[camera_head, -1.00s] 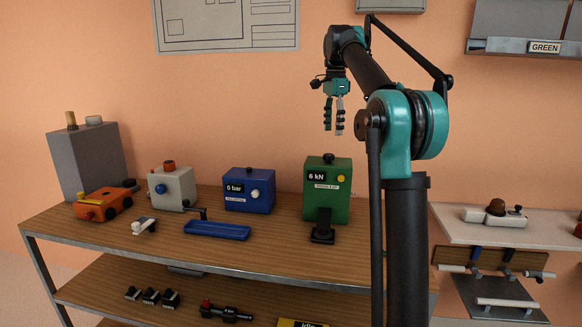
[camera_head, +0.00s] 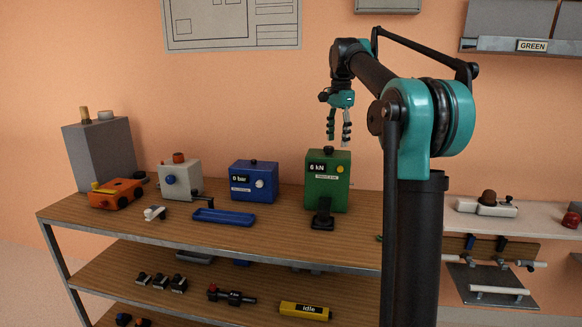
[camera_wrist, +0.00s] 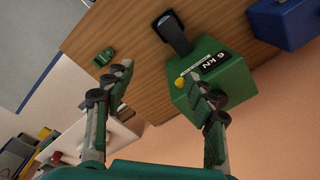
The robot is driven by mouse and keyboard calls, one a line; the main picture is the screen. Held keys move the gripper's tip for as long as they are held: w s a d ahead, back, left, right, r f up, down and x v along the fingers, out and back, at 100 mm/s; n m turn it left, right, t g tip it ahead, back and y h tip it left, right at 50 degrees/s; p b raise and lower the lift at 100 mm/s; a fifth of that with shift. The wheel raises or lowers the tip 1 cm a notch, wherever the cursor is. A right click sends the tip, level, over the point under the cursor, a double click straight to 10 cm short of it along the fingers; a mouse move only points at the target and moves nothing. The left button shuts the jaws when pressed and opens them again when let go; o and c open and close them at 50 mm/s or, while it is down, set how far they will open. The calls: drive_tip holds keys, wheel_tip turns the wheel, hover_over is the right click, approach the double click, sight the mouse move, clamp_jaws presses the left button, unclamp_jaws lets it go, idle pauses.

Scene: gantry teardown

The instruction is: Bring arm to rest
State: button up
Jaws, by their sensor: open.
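My gripper (camera_head: 338,130) hangs in the air above the table, fingers pointing down, apart and empty. In the head view it is above and slightly right of the green box labelled 6 kN (camera_head: 333,165). The wrist view shows both fingers (camera_wrist: 160,120) spread with nothing between them. The green 6 kN box (camera_wrist: 212,80) lies beyond the right finger there, partly covered by it. My arm is bent, with its upper part raised and folded down toward the gripper.
The wooden table (camera_head: 280,235) carries an orange device (camera_head: 116,194), a white box (camera_head: 181,180), a blue box (camera_head: 254,181) and a blue tray (camera_head: 224,217). A yellow "Idle" block (camera_head: 304,310) lies on the shelf below. A white side shelf (camera_head: 537,216) is at right.

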drive_tip(key=s+d+f+n+t, duration=0.1)
drive_tip(key=s+f+n, duration=0.5)
drive_tip(key=s+f, duration=1.1)
drive_tip(key=s+d+f+n+t, duration=0.2)
drive_tip(key=s+f+n, duration=0.4)
drive_tip(key=s+f, duration=1.1)
wheel_tip(320, 180, down, 5)
drive_tip(key=shift+d+r+n+t, duration=0.1)
drive_tip(key=shift+d+n+t, duration=0.2)
